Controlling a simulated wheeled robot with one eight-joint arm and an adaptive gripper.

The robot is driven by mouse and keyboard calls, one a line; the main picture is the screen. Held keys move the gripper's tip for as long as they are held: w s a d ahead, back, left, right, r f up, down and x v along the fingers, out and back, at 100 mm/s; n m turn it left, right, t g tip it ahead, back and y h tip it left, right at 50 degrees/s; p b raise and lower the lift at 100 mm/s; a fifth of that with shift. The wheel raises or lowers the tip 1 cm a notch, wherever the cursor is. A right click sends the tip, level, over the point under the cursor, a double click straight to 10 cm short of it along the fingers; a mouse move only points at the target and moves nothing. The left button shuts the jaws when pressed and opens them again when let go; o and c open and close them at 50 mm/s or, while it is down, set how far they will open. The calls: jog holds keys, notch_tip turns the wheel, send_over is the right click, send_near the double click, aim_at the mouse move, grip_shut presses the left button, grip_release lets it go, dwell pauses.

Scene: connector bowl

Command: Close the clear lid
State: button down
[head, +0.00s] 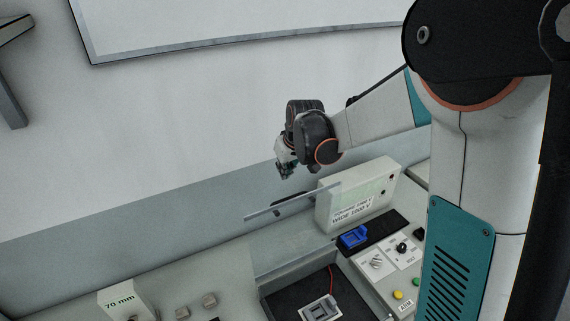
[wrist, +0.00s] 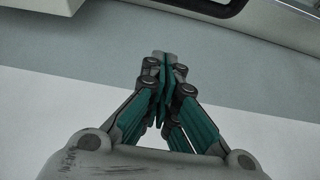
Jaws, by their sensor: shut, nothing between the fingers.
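The clear lid (head: 284,240) stands open and tilted up at the back edge of a dark-lined tray (head: 275,299) in the head view. Its pale top edge shows, but its see-through pane is faint. My gripper (head: 286,174) is above and behind the lid's top edge, near the wall, and looks apart from it. In the wrist view my gripper (wrist: 163,62) has its teal fingers together with nothing between them. I cannot make out the lid for certain in the wrist view.
A white instrument box (head: 358,195) stands right of the lid. A blue connector piece (head: 353,238) and a knob panel (head: 390,258) are right of the tray. A grey module (head: 321,308) with a red wire lies in the tray. A "70 mm" block (head: 122,300) stands at the left.

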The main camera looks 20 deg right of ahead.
jog(key=f, duration=0.1)
jog(key=s+f, duration=0.1)
jog(key=f, duration=0.1)
jog(key=f+p, duration=0.1)
jog(key=f, duration=0.1)
jog(key=shift+s+d+f, duration=0.15)
jog(key=shift+s+f, duration=0.05)
jog(key=shift+s, duration=0.1)
jog(key=shift+s, duration=0.2)
